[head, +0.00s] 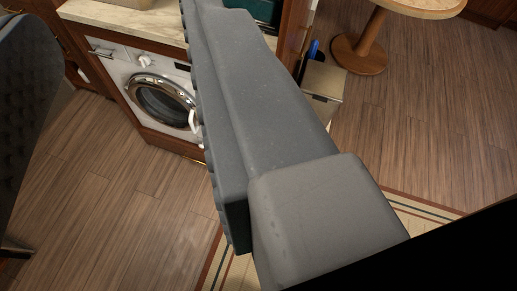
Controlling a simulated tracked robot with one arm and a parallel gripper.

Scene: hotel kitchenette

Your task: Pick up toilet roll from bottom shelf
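No toilet roll and no bottom shelf can be made out in the head view. My gripper (122,45) is seen from close behind. One large grey finger crosses the middle of the picture, with a bumpy pad along its left edge. The other finger, dark and dimpled, shows at the left edge. The two stand wide apart with only floor and the washing machine seen between them, and nothing is held. The grey finger hides much of the middle.
A white washing machine (120,75) stands under a pale counter (120,22). A metal bin (322,82) stands right of the grey finger. A round wooden table (360,50) is at the upper right. Wood floor (430,140) is clear at right; a striped-border rug (420,210) lies below.

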